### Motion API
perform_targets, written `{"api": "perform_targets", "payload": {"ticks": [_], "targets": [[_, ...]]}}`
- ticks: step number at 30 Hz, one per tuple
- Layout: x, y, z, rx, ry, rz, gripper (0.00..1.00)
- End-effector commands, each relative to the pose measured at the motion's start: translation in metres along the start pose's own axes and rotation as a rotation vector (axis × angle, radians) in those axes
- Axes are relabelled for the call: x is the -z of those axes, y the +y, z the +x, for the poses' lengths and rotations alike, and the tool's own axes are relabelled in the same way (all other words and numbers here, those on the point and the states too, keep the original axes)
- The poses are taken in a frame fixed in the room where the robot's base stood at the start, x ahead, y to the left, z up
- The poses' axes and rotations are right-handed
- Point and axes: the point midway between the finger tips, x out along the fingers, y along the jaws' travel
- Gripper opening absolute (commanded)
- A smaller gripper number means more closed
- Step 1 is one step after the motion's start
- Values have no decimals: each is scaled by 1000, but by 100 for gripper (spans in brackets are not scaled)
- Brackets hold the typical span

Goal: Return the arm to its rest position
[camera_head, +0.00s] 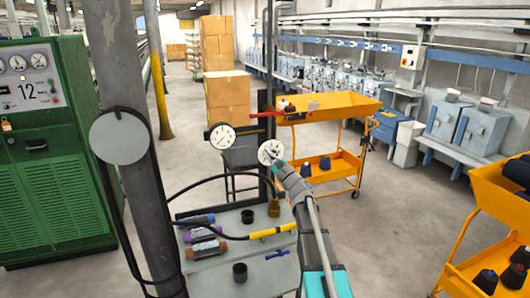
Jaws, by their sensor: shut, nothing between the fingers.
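My arm reaches up from the bottom edge, grey with teal parts, over the right side of a small grey table (215,270). My gripper (270,154) is at its far end, small in the picture and shut, with nothing visible in it. In the picture its tip overlaps a white dial gauge (264,147); I cannot tell whether they touch. A second gauge (222,137) is to the left. The arm hides part of the table's right side.
A grey pillar (150,215) and green machine (40,150) stand left. Orange carts (330,106) stand behind and right. The floor between carts is clear.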

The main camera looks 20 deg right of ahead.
Motion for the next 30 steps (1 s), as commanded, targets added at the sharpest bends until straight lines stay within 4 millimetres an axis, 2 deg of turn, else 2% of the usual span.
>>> {"api": "perform_targets", "payload": {"ticks": [5,22,26,30], "targets": [[-1,3,-7,0,0,0,0],[-2,5,-7,-7,-2,-5,0],[-7,16,-7,-42,-7,-34,0],[-17,42,-10,-128,-19,-104,0]]}}
